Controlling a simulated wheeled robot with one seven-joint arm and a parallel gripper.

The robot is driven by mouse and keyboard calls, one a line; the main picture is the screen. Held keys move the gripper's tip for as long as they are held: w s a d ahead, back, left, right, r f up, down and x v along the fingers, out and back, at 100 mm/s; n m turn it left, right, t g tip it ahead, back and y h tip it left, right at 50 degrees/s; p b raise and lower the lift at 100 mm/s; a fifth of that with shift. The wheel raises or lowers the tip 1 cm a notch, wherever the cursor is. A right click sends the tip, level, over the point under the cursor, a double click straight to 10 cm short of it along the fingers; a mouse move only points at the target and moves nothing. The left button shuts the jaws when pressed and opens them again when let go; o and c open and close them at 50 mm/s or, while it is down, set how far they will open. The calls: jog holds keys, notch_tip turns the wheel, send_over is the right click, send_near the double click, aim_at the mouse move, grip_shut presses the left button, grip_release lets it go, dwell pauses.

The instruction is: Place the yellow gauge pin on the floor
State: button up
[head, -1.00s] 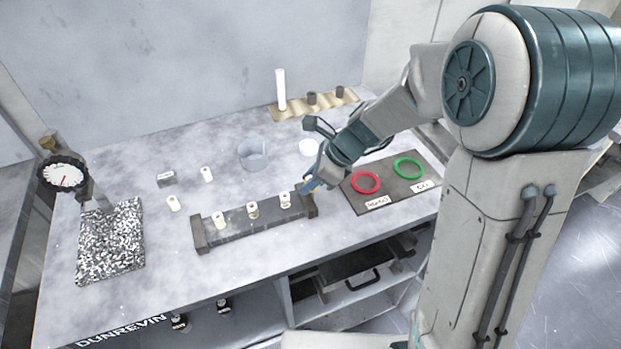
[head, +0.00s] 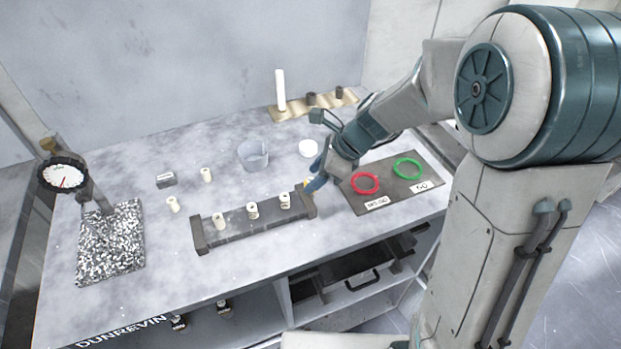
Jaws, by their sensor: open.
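My gripper (head: 314,183) is at the right end of the dark rack (head: 236,228), low over the bench. It is small in the head view and its fingers are partly hidden by my own wrist. A small yellow patch (head: 306,185) shows at the fingertips, beside the rack's right end block. It may be the yellow gauge pin, but it is too small to tell, and I cannot tell whether the fingers touch it. The floor (head: 572,262) shows at the right, beyond the bench and my arm.
Several cream pins stand in the rack, and two cream pins (head: 207,175) (head: 172,204) stand behind it. A dark board (head: 395,196) holds a red ring (head: 365,183) and a green ring (head: 408,168). A clear cup (head: 253,155) stands behind. A dial gauge (head: 63,174) is at left.

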jog(key=w+v, duration=0.1)
jog(key=v, duration=0.9)
jog(key=s+d+n+t+h, duration=0.2)
jog(key=s+d+n+h, duration=0.4)
jog(key=s+d+n, duration=0.5)
jog(key=s+n, duration=0.6)
jog(key=n, duration=0.2)
jog(key=shift+d+f+h, duration=0.25)
jog(key=shift+h, duration=0.05)
jog(key=shift+s, duration=0.1)
jog(key=shift+c, duration=1)
jog(key=shift+d, duration=0.1)
jog(key=shift+c, duration=0.3)
